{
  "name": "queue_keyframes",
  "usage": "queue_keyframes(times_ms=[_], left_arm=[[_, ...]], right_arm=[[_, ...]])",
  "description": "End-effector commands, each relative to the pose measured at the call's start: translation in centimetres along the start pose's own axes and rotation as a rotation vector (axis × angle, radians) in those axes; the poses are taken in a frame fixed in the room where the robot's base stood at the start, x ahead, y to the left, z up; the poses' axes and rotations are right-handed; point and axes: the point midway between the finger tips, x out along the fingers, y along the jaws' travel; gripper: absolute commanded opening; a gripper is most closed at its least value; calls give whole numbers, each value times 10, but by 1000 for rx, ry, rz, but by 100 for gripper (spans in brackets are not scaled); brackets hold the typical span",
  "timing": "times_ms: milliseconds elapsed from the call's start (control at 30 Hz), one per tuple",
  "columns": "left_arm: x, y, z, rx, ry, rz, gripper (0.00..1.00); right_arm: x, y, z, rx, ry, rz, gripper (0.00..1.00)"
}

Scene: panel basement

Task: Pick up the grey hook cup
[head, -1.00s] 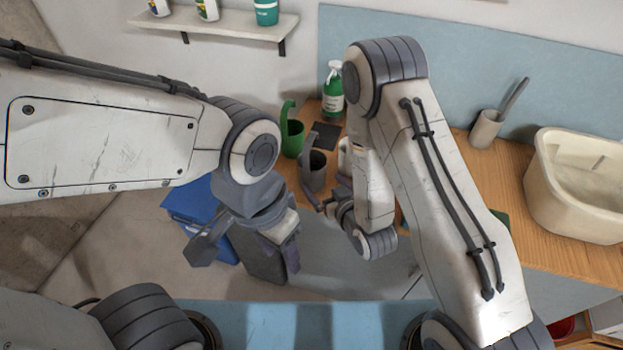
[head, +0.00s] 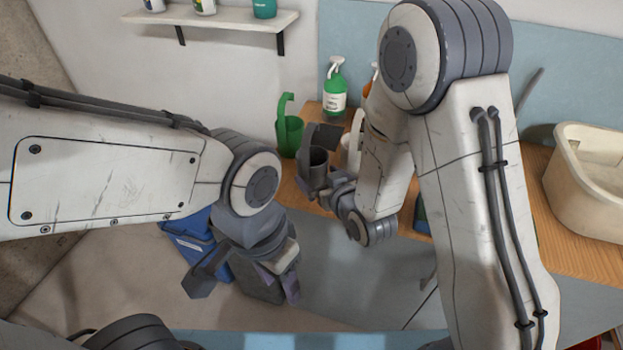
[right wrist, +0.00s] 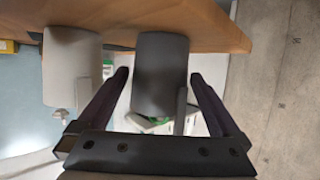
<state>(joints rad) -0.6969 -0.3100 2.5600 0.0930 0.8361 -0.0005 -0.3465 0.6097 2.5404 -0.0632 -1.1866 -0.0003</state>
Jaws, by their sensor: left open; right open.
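The grey hook cup (head: 317,162) stands upright near the front-left end of the wooden counter, its flat hook rising above the rim. In the right wrist view the dark grey cup (right wrist: 160,75) shows large, between two spread fingers. My right gripper (head: 316,187) is open at the cup's near side; its fingers (right wrist: 158,76) lie on either side of the cup without visibly closing on it. Whether they touch it I cannot tell. My left gripper (head: 248,282) is open and empty, low in front of the counter.
A green hook cup (head: 289,135) stands just left of the grey one. A white hook cup (right wrist: 70,70) is close on the other side. A green spray bottle (head: 334,90) stands behind. A cream basin (head: 590,185) is at right. A blue bin (head: 190,240) is below left.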

Motion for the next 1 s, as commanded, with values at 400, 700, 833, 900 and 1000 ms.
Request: queue_keyframes(times_ms=[400,700,833,900,1000], left_arm=[[-9,1,-1,0,0,0,50],[-9,1,0,0,0,0,50],[-9,1,0,0,0,0,50],[-9,1,0,0,0,0,50],[-9,1,0,0,0,0,50]], right_arm=[[38,-1,-3,0,0,0,100],[38,-1,-2,0,0,0,54],[38,-1,-3,0,1,0,34],[38,-1,-3,0,1,0,34],[37,-1,-4,0,1,0,34]])
